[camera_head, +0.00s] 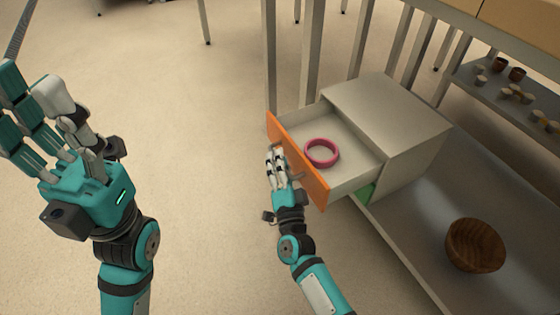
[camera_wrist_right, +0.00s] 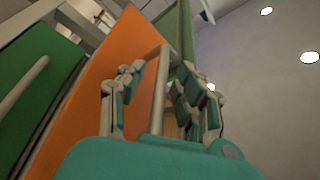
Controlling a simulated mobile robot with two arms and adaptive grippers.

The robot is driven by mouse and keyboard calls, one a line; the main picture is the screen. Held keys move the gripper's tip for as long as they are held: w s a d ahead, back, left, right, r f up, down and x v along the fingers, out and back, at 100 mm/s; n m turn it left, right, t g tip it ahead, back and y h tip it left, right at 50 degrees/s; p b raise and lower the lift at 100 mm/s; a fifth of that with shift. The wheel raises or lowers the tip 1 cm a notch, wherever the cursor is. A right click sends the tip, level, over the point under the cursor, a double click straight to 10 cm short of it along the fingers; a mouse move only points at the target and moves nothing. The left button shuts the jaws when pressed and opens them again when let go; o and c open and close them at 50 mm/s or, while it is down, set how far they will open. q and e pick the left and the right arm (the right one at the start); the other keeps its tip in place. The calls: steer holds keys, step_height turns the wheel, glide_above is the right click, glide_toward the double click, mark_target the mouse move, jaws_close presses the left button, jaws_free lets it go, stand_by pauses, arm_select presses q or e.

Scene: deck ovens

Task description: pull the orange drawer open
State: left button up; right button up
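The orange drawer (camera_head: 312,179) stands pulled out of the grey cabinet (camera_head: 388,118) in the head view, its inside exposed. A pink ring (camera_head: 321,152) lies in it. In the right wrist view the orange front (camera_wrist_right: 95,95) fills the left middle, and its grey bar handle (camera_wrist_right: 158,92) stands between my right fingers. My right gripper (camera_head: 277,160) is at the outer face of the orange front. Its fingers (camera_wrist_right: 160,85) are on both sides of the handle, with visible gaps to it. My left gripper (camera_head: 45,115) is open and empty, far left of the drawer.
A green front (camera_head: 367,192) shows below the orange drawer. The cabinet stands on a grey shelf (camera_head: 425,250) with a wooden bowl (camera_head: 476,245). Metal posts (camera_head: 312,50) rise behind the drawer. The floor left of the drawer is clear.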

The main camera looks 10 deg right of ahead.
steer(key=v, duration=1.1)
steer(key=shift+s, duration=0.35)
steer(key=shift+f, duration=0.1)
